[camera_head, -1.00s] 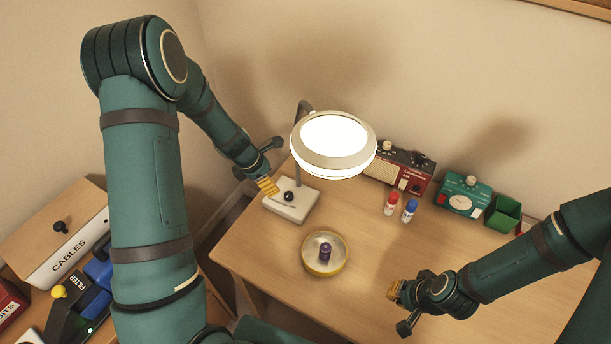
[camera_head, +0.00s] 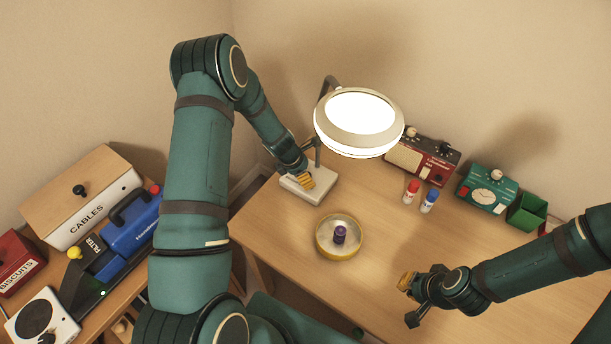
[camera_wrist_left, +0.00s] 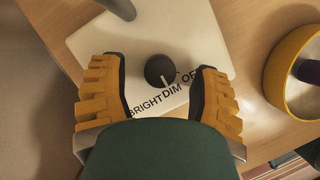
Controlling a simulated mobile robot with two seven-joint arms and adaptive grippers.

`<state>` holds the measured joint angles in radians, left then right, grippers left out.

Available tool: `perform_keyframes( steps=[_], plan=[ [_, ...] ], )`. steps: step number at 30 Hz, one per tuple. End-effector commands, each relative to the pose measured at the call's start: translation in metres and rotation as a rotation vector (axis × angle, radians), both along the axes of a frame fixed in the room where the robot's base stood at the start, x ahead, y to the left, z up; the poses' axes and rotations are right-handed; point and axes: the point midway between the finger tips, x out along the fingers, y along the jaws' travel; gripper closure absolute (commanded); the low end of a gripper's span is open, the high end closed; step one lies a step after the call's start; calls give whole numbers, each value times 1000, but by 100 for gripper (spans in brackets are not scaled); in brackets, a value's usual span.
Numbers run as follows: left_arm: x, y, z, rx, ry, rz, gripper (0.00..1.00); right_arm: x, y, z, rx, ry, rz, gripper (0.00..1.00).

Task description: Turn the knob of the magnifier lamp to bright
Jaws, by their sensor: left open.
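The magnifier lamp (camera_head: 398,128) stands at the back of the desk with its ring lit. Its white base (camera_head: 322,192) also shows in the left wrist view (camera_wrist_left: 215,45). The black knob (camera_wrist_left: 160,70) sits on the base beside the labels BRIGHT, DIM and OFF; its white pointer faces roughly toward DIM. My left gripper (camera_head: 306,182) is over the base, hiding the knob in the head view. In the left wrist view its open fingers (camera_wrist_left: 161,78) are on either side of the knob, with gaps visible. My right gripper (camera_head: 408,285) is over the desk's front right; its opening is unclear.
A round yellow-rimmed dish (camera_head: 325,250) with a purple item stands in front of the base. Red (camera_head: 411,190) and blue (camera_head: 429,201) bottles, a red device (camera_head: 425,160), a green device (camera_head: 487,188) and a green bin (camera_head: 526,212) line the back right.

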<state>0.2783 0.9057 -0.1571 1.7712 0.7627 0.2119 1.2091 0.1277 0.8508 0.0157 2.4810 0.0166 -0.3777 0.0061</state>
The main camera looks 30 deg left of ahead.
Motion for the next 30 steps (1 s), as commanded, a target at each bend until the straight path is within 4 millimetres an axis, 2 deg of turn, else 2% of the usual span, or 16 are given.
perform_keyframes(
  steps=[3,12,17,18,30],
  plan=[
    [1,-1,-6,0,0,1,37,0,0,-1,0,0,0,100],
    [2,-1,-6,0,0,0,39,0,0,-1,0,0,0,100],
    [2,-1,-6,0,0,0,95,0,0,-1,0,0,0,100],
    [2,-1,-6,0,0,0,100,0,0,-1,0,0,0,100],
    [2,-1,-6,0,0,-56,100,0,0,0,0,0,0,100]
  ],
)
